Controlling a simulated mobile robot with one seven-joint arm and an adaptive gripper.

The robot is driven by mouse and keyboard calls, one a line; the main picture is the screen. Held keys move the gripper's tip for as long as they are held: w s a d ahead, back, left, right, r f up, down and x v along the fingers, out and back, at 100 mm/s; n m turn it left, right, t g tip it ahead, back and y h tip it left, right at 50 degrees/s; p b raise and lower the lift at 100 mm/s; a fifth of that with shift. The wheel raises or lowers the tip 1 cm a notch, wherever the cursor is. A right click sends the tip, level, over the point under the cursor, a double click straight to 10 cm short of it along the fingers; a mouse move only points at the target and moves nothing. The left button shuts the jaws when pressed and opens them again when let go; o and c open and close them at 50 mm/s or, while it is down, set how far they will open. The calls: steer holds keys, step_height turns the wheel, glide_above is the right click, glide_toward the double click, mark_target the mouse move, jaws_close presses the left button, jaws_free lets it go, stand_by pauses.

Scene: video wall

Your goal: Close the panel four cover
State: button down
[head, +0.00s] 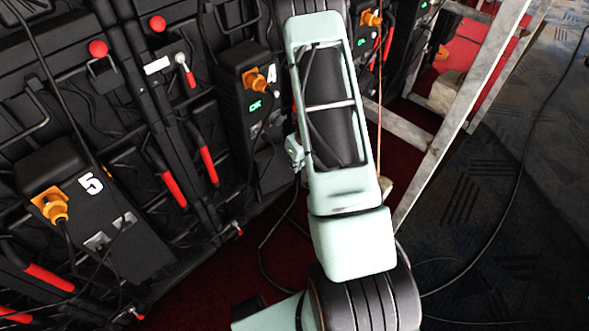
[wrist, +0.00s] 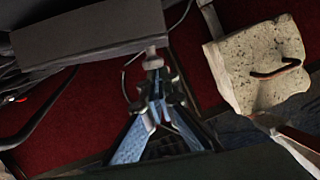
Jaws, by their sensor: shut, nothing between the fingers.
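Panel four (head: 245,90) is a black box on the wall in the head view, marked with a white 4. It carries an orange connector (head: 262,78) and a green lit OK sign. I cannot tell which part is its cover or how it stands. My gripper (wrist: 153,64) is shut and empty in the wrist view. Its fingertips overlap the lower right edge of a dark grey box (wrist: 85,36); I cannot tell whether they touch it or whether this is panel four. In the head view my arm hides the gripper.
Panel five (head: 92,220) is at the lower left. Red-handled levers (head: 174,189) and cables line the wall. A pale metal frame (head: 450,115) stands at the right. A pale block (wrist: 235,78) with a dark handle lies on red floor. Patterned carpet (head: 540,190) is largely clear at the right.

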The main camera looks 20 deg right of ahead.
steer(key=shift+w+d+n+y+p, duration=0.2)
steer(key=shift+w+d+n+p, duration=0.1)
steer(key=shift+w+n+p, duration=0.4)
steer(key=shift+w+d+n+y+p, duration=0.3)
steer(key=shift+w+n, duration=0.4)
steer(key=shift+w, duration=0.3)
